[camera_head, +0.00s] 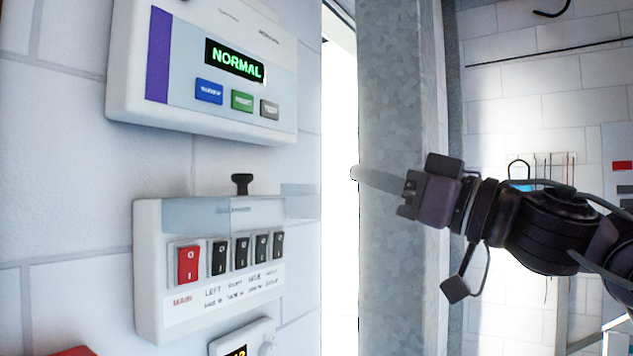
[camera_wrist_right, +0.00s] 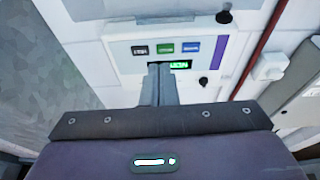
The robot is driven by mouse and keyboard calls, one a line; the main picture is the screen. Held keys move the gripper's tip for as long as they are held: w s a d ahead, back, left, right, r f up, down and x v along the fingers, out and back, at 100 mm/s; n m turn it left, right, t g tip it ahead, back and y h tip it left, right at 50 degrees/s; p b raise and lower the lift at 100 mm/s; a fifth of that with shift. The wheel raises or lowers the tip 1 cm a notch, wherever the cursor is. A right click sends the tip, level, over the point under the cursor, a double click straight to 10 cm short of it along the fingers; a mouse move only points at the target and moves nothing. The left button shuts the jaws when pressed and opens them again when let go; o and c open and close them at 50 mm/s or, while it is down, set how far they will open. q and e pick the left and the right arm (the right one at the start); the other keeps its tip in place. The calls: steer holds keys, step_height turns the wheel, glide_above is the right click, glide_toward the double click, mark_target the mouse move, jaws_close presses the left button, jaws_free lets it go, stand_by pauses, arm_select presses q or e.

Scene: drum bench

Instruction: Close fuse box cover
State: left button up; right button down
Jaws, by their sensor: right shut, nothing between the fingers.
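The fuse box (camera_head: 150,270) is a white wall box with a red main switch (camera_head: 188,264) and several black switches in a row. Its clear grey cover (camera_head: 300,203) looks raised, sticking out from the top edge and leaving the switches exposed. A black knob (camera_head: 242,183) stands up from the cover. My right gripper (camera_head: 357,173) is shut and empty, to the right of the box and a little higher than the cover, apart from both. In the wrist view its fingers (camera_wrist_right: 161,82) overlap the display panel. My left gripper is not in view.
A white panel (camera_head: 180,115) with a green "NORMAL" display is above the fuse box. Another small device (camera_head: 240,338) is below it, partly cut off. A grey metal post (camera_head: 395,270) stands behind my right gripper. A red pipe (camera_wrist_right: 257,48) shows in the wrist view.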

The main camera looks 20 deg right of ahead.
steer(key=w+a+r+p, duration=0.5)
steer(key=p, duration=0.2)
steer(key=f, duration=0.4)
steer(key=shift+w+a+f+p, duration=0.15)
steer(key=shift+w+f+p, duration=0.15)
steer(key=shift+w+f, duration=0.05)
steer(key=shift+w+a, duration=0.1)
